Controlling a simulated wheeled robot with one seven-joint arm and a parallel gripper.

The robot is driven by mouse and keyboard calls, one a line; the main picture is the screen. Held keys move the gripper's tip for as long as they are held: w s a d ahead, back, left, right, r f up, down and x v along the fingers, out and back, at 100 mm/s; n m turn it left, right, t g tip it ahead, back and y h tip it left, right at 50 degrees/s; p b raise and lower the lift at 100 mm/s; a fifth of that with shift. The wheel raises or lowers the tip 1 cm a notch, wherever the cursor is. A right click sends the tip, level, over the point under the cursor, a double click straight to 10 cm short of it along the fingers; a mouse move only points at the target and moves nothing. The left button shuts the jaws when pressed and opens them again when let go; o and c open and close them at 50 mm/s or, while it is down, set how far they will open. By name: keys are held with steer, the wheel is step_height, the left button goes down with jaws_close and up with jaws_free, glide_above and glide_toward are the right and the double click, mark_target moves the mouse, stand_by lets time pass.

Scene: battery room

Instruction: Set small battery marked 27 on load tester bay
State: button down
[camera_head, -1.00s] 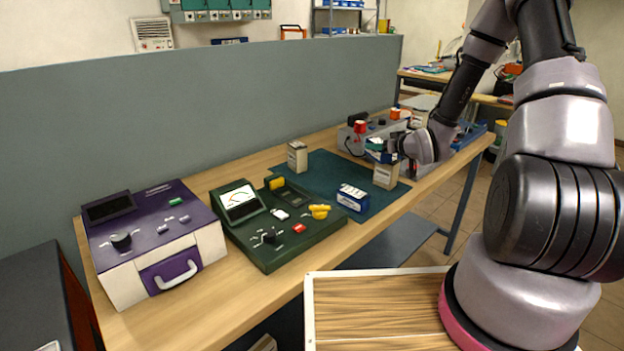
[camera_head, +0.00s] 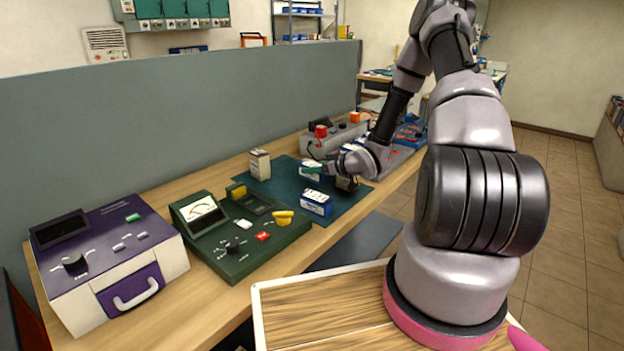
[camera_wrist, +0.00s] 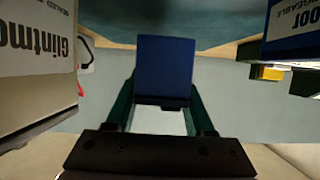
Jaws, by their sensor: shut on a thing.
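My gripper (camera_head: 324,170) is shut on a small blue and white battery (camera_head: 312,171) above the dark green mat (camera_head: 283,188). In the wrist view its blue face (camera_wrist: 165,68) sits between the two green fingers of my gripper (camera_wrist: 163,105). No number can be read on it. The green tester (camera_head: 240,232) with an analogue meter stands left of the mat, with a dark bay (camera_head: 252,203) and a yellow block at its back. The bay looks empty. My gripper is to the right of the tester and farther back.
A blue and white battery (camera_head: 316,203) stands on the mat's front part. A purple and white device (camera_head: 107,258) stands at left. A grey partition (camera_head: 170,125) runs behind the bench.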

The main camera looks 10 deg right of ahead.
mark_target(314, 178)
steer(key=shift+f, duration=1.9)
steer(key=shift+f, duration=0.15)
steer(key=shift+c, duration=1.3)
jaws_free()
